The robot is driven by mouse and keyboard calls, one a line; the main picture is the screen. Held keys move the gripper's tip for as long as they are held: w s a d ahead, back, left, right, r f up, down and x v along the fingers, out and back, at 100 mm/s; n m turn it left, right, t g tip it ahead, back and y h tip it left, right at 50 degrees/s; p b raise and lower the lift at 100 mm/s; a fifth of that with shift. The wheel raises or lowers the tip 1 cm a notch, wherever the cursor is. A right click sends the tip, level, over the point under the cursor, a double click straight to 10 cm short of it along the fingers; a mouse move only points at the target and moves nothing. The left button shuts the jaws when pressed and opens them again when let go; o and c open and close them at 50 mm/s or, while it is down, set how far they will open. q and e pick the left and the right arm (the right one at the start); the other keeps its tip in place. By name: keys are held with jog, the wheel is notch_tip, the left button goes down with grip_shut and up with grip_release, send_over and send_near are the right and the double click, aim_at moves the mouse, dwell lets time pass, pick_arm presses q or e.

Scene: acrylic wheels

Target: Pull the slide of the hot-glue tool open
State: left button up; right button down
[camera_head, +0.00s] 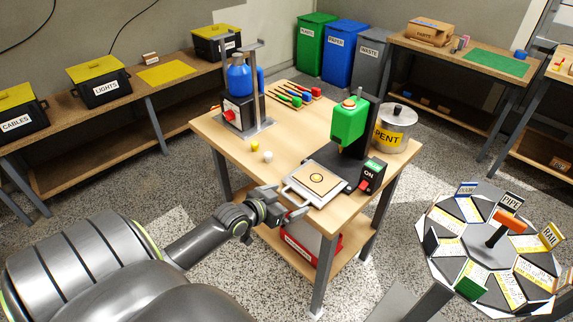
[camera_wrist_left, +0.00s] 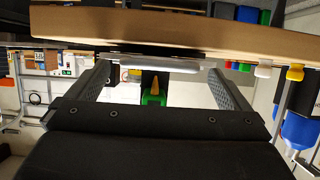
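The hot-glue tool has a green body (camera_head: 349,122) on a black stand near the table's right front corner. Its slide (camera_head: 302,191) is a pale plate with a handle at the front edge, and a tan square with a ring lies on it. How far out the slide stands I cannot tell. My left gripper (camera_head: 285,207) is at the handle, over the table's front edge. In the left wrist view its two fingers (camera_wrist_left: 160,78) are spread apart, with the pale handle bar (camera_wrist_left: 165,67) across the gap at their tips. It does not look clamped. My right gripper is out of view.
A labelled carousel (camera_head: 490,245) is at the right.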

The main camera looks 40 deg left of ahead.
pick_arm(q)
jog(key=p+v, duration=0.5)
jog(key=v, duration=1.2)
jog(key=shift+s, duration=0.2)
